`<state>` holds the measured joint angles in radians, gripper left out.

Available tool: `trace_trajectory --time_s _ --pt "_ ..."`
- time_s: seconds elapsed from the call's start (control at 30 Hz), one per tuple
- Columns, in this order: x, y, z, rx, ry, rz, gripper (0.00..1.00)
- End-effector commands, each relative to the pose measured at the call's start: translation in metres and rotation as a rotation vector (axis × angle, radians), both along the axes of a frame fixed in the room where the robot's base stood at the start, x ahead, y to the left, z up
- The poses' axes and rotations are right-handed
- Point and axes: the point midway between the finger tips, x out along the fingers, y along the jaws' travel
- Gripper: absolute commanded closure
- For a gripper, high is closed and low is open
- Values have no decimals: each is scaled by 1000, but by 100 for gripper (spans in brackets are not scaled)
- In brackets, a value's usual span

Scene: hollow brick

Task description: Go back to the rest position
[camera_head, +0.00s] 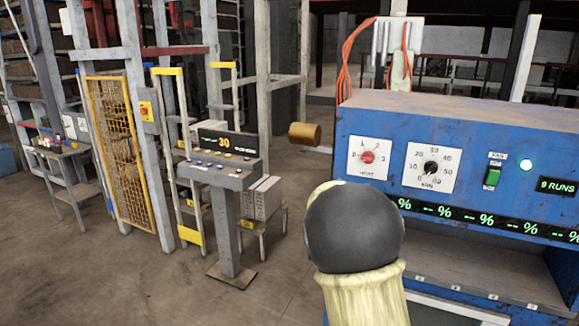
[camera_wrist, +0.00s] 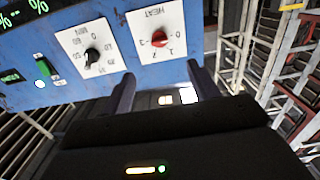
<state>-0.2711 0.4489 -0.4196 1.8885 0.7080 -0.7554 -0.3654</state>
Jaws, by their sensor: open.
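My gripper (camera_wrist: 164,84) shows in the wrist view with its two dark fingers apart and nothing between them. Its fingers point toward the front of a blue machine (camera_head: 470,140), which the wrist view shows turned over. The red heat knob (camera_wrist: 158,40) on its white plate lies just beyond the fingertips; the gap to the panel is hard to judge. In the head view the same red knob (camera_head: 367,157) is in plain sight. My gripper cannot be made out there; my arm's dark rounded joint and pale sleeve stand in front of the machine's lower left.
The machine also has a black minutes knob (camera_head: 432,167), a green switch (camera_head: 492,177) and a lit round lamp (camera_head: 526,164). A grey console (camera_head: 220,175) stands left, with a yellow mesh gate (camera_head: 118,150) beyond it. The floor between console and machine is partly clear.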

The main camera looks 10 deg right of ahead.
Motion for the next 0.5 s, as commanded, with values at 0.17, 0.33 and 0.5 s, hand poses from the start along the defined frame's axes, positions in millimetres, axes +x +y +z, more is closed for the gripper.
trace_trajectory --time_s 0.17,0.33,0.5 --pt "-16 16 -31 87 129 92 40" --pt "-67 57 -90 235 396 259 40" --pt "-147 100 -142 344 696 395 40"
